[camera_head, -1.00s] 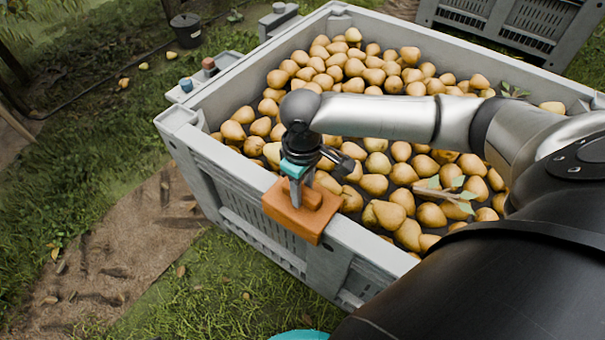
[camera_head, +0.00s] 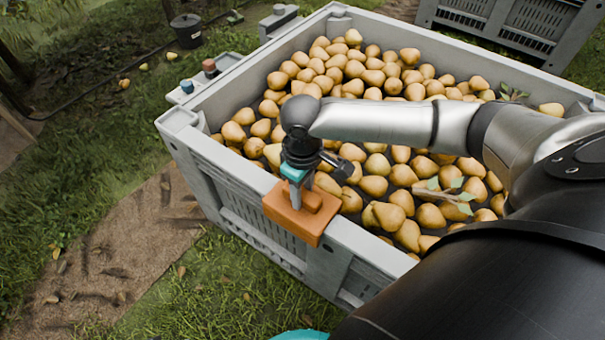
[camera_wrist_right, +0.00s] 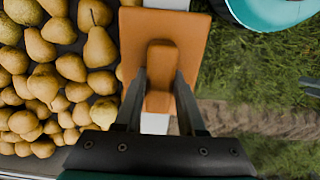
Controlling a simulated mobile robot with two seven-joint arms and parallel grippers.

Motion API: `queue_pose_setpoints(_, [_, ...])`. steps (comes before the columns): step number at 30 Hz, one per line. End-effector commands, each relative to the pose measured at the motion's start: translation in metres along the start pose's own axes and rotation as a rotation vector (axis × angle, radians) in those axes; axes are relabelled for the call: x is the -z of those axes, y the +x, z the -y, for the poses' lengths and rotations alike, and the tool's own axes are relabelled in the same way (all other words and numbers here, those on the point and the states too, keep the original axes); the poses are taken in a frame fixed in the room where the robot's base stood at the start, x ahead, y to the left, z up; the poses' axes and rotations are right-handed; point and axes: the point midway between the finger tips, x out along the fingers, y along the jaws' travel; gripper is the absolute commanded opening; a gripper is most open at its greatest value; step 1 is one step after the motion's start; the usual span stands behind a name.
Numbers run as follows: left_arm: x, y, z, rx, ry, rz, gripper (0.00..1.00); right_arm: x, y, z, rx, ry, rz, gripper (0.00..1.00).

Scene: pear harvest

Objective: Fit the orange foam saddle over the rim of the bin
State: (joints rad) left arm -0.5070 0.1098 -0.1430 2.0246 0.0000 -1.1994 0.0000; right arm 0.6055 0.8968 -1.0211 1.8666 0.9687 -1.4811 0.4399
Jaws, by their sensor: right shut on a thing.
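The orange foam saddle (camera_head: 300,218) is a block with a raised grip on top. It lies across the near-left rim of the grey bin (camera_head: 238,165), overhanging it on both sides. In the right wrist view the saddle (camera_wrist_right: 193,40) has the pale rim (camera_wrist_right: 155,123) showing beyond both its ends, roughly in line with it. My right gripper (camera_head: 302,196) points down from above, its fingers on either side of the grip; it also shows in the right wrist view (camera_wrist_right: 159,90). The saddle's underside is hidden, so I cannot tell how deep it sits. My left gripper is out of view.
Many pears (camera_head: 375,185) fill the bin, with a leafy twig (camera_head: 447,194) near the saddle. Another grey crate (camera_head: 510,25) stands at the back right. A dark bucket (camera_head: 187,30) stands back left. Grass and a dirt strip lie outside the bin.

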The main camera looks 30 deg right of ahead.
Motion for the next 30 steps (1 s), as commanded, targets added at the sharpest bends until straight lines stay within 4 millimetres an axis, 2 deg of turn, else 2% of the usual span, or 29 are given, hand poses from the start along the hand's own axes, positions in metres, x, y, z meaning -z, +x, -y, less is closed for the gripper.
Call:
queue_pose_setpoints(14, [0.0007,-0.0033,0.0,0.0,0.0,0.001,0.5,-0.0002,0.0024,0.0002,0.0,0.0,0.0,0.0])
queue_pose_setpoints(15, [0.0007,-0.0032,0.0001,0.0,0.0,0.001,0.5,-0.0002,0.0024,0.0002,0.0,0.0,0.0,0.4])
queue_pose_setpoints(24, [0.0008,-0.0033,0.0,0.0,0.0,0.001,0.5,-0.0003,0.0023,0.0001,0.0,0.0,0.0,0.74])
queue_pose_setpoints(30, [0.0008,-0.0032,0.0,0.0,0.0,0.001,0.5,-0.0004,0.0024,0.0001,0.0,0.0,0.001,0.74])
